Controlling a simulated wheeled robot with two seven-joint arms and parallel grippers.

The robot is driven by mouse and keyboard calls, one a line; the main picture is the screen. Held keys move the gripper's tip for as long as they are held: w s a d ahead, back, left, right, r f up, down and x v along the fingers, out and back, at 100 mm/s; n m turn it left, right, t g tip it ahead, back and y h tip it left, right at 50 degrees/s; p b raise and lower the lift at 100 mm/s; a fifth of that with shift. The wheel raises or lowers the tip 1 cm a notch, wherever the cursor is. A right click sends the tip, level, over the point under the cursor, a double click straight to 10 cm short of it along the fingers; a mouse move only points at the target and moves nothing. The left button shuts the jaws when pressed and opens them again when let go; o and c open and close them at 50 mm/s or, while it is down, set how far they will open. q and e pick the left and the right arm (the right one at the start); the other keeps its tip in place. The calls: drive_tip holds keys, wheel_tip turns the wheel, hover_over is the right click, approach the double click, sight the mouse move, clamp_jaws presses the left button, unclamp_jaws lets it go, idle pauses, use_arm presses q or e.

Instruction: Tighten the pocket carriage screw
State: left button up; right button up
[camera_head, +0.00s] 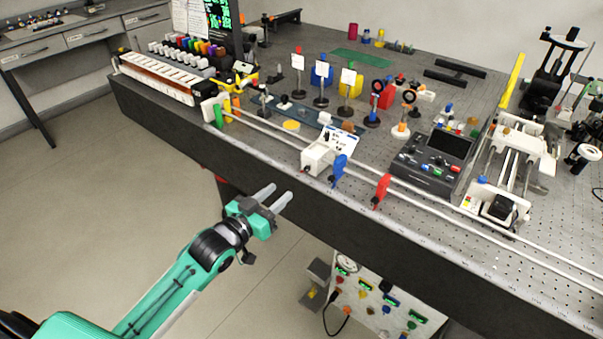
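A white box-like carriage (317,158) sits on the long white rails (265,128) near the front edge of the bench. A small dark spot shows low on its near left side, too small to tell whether it is a screw. A blue clip-like piece (339,166) stands just right of the carriage, and a red one (381,189) stands further right on the rails. My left gripper (281,191) is open and empty, in front of the bench's front edge, left of and nearer than the carriage, touching nothing. My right gripper is out of view.
The dark perforated bench (480,255) carries a control box with a screen (434,158), posts with optics, and a white rail assembly (512,165) at right. The floor (110,200) left of the bench is clear.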

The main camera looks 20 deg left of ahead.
sight(306, 170)
use_arm(q)
drive_tip(key=p+x, duration=0.1)
drive_tip(key=x, duration=0.7)
drive_tip(key=shift+w+d, duration=0.1)
drive_tip(key=shift+w, duration=0.15)
drive_tip(key=shift+x, duration=0.85)
drive_tip(key=shift+f, duration=0.1)
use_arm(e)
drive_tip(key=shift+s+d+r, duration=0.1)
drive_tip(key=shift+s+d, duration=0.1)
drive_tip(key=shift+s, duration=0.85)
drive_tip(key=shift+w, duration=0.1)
use_arm(q)
drive_tip(key=shift+c, duration=0.9)
clamp_jaws()
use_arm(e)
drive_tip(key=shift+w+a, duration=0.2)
